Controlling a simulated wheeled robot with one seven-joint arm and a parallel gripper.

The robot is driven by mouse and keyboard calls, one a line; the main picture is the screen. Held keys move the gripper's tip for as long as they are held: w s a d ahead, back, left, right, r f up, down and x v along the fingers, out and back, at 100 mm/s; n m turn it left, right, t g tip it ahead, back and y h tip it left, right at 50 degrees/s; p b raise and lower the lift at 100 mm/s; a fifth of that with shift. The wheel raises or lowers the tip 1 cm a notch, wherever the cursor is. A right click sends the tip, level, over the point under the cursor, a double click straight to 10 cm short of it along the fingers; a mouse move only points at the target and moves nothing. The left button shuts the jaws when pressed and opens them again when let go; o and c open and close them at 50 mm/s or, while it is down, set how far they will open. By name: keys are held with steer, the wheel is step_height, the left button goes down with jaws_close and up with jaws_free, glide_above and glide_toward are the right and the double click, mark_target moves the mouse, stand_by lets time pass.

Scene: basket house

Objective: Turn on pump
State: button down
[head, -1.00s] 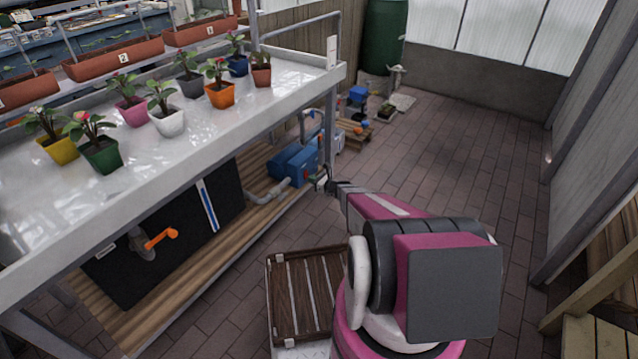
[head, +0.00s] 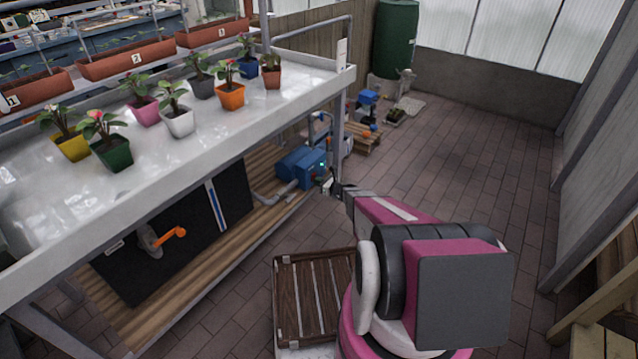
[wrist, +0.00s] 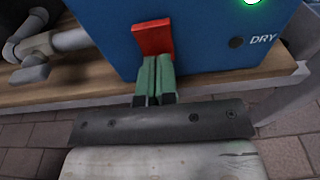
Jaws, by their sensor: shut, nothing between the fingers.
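The blue pump (head: 300,165) sits on the wooden lower shelf, under the white bench top. In the wrist view the blue pump housing (wrist: 200,40) carries a red switch (wrist: 152,38). A bright green light (wrist: 252,1) glows at the top edge of that view, and a small glow shows on the pump in the head view. A dark round spot beside the word DRY is unlit. My gripper (head: 329,184) is at the pump's right side. Its green fingertips (wrist: 156,62) are together and empty, right at the lower edge of the red switch; whether they touch it is unclear.
The bench post (head: 338,125) stands close behind my gripper. Potted plants line the bench top (head: 215,145). The brick floor to the right is clear.

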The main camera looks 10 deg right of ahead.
steer(key=shift+w+a+f, duration=0.25)
steer(key=shift+w+f, duration=0.2)
steer(key=shift+w, duration=0.15)
steer(key=f+v, duration=0.2)
steer(key=v, duration=1.3)
steer(key=s+a+r+n+g+h, duration=0.2)
steer(key=s+a+r+n+g, duration=0.85)
steer(key=s+r+n, duration=0.5)
steer(key=s+d+r+n+g+h, duration=0.1)
steer(key=s+d+r+n+h, duration=0.1)
steer(key=s+r+n+h, duration=0.7)
steer(key=s+r+n, duration=0.2)
steer(key=s+r, duration=0.1)
steer(key=r, duration=0.1)
steer(key=shift+s+d+h, duration=0.25)
steer(key=shift+s+h, duration=0.15)
